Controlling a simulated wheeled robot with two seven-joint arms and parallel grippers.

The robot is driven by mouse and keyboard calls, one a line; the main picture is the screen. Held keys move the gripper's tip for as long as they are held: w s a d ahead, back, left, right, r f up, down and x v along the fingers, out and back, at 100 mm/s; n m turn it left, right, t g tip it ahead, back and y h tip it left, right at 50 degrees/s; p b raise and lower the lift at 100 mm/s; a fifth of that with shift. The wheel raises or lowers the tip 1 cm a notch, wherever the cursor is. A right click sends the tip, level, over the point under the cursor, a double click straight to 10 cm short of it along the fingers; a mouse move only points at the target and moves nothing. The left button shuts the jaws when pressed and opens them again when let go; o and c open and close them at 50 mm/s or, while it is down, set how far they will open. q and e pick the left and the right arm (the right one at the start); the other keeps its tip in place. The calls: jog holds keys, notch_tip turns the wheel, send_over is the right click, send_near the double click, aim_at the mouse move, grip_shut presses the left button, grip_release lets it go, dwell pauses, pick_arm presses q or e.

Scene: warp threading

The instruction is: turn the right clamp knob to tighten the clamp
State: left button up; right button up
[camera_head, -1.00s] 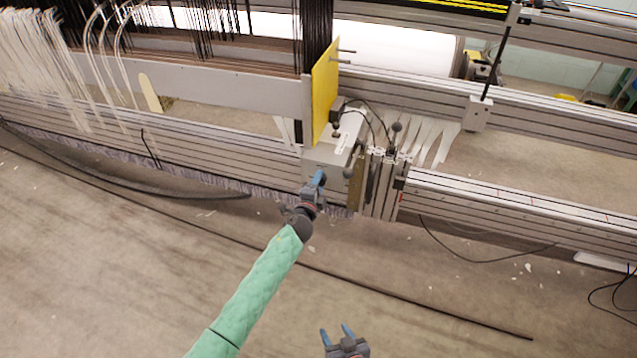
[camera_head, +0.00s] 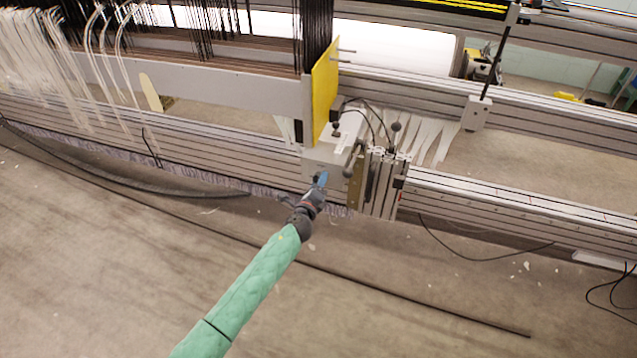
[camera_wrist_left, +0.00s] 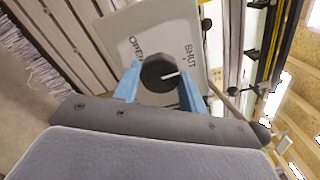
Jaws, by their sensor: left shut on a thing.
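My left gripper (camera_head: 321,181) is at the front of the pale grey clamp box (camera_head: 325,157), beside the yellow plate's lower end. In the left wrist view its blue fingers (camera_wrist_left: 158,88) stand on both sides of a round black clamp knob (camera_wrist_left: 158,70) and are shut on it. The knob has a white pointer line that points right, toward the side of the "SHUT" label. The labels "OPEN" and "SHUT" are printed on the box face (camera_wrist_left: 150,28), which also shows in this view. In the head view the knob is mostly hidden by the fingers. My right gripper is not in view.
A yellow plate (camera_head: 324,88) stands behind the box. A metal bracket with a lever (camera_head: 378,185) is close on the right. Long grey rails (camera_head: 520,203) run both ways. White threads (camera_head: 35,60) hang at the left. The floor in front is open, with cables lying on it.

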pick_arm(q)
jog(key=shift+f, duration=0.1)
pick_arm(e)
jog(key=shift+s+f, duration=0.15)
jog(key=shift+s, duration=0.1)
pick_arm(q)
jog(key=o, duration=1)
jog(key=shift+c, duration=0.2)
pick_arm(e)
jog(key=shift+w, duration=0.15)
pick_arm(q)
jog(key=v, duration=0.7)
jog(key=shift+s, duration=0.4)
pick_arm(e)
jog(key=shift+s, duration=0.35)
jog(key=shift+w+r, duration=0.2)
